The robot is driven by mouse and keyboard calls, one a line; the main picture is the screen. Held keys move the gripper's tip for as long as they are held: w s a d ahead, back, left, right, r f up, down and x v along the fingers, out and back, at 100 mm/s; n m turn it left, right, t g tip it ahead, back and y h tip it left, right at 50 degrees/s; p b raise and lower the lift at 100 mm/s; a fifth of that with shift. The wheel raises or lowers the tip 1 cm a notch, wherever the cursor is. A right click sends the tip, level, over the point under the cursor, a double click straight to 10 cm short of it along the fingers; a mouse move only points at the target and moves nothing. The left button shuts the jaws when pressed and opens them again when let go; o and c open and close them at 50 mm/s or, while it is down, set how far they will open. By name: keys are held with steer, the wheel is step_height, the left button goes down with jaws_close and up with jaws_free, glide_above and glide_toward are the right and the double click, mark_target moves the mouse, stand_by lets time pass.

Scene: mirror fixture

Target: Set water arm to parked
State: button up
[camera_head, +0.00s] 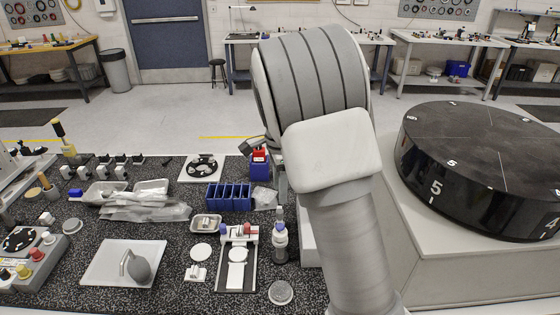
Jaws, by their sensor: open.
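I cannot clearly pick out a water arm. A grey control box (38,262) with red and yellow buttons and a black slotted disc stands at the left edge, cut off by the frame. A second black disc (203,166) lies on a white plate at the back of the bench. My own arm rises through the middle and hides what is behind it. I do not see my gripper clearly. A small dark part shows left of my arm's elbow, and I cannot tell what it belongs to.
The speckled black bench (180,290) holds a white tray (95,268) with a grey bulb, metal trays (150,188), a blue rack (228,195) and a bottle (280,240). A large black numbered turntable (480,150) stands right. Open floor lies behind.

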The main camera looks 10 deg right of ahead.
step_height(320, 180, up, 9)
steer(key=shift+r, duration=0.2)
stand_by(0.3)
steer(key=s+d+r+n+t+y, duration=0.1)
steer(key=s+r+n, duration=0.3)
steer(key=s, duration=0.3)
steer(key=s+r+n+t, duration=0.2)
steer(key=s+r+n, duration=0.15)
steer(key=s, duration=0.35)
steer(key=s+f+n+t+h, duration=0.1)
steer(key=s+f+n+t, duration=0.1)
steer(key=s+n, duration=0.8)
steer(key=s, duration=0.4)
steer(key=shift+f+t, duration=0.3)
